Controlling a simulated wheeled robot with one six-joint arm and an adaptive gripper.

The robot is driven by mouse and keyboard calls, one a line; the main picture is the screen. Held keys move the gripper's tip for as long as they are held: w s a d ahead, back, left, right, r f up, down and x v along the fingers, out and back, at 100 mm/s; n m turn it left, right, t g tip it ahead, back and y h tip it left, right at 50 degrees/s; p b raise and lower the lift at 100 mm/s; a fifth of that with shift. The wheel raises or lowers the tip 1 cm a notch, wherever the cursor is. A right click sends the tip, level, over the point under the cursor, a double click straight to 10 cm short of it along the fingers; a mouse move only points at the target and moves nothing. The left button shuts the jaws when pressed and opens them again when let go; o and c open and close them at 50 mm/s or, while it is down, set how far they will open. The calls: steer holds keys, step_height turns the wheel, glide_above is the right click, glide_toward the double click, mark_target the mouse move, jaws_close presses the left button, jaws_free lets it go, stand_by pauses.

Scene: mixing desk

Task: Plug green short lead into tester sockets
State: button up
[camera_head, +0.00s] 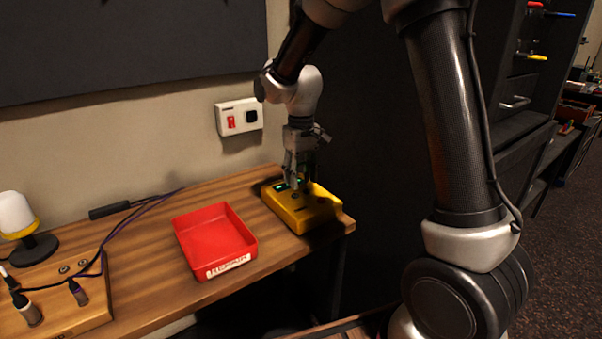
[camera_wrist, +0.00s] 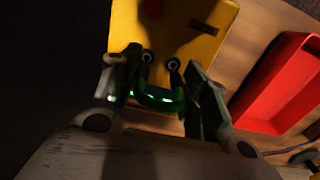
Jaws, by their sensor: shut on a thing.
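The yellow tester (camera_head: 302,212) sits at the right end of the wooden desk, and its face (camera_wrist: 190,30) fills the top of the wrist view. Two round sockets (camera_wrist: 173,64) with pale rings show on it. My gripper (camera_wrist: 160,92) is directly over the tester, with its fingers shut on the green short lead (camera_wrist: 158,100). The lead bows as a short loop between the fingers, its ends toward the two sockets. I cannot tell whether its plugs are inside the sockets or just above them. In the head view, the gripper (camera_head: 300,182) hides most of the lead.
A red tray (camera_head: 214,240) with a white label stands left of the tester. A wooden panel (camera_head: 70,305) with cables and connectors lies at the far left, near a yellow and white lamp (camera_head: 17,215). A white wall box (camera_head: 239,117) is behind. The desk's right edge is close to the tester.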

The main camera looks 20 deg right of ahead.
mark_target(301, 193)
steer(key=shift+f, duration=0.9)
steer(key=shift+f, duration=0.6)
stand_by(1.2)
steer(key=o, duration=1.4)
steer(key=shift+o, duration=0.2)
step_height(301, 193, up, 12)
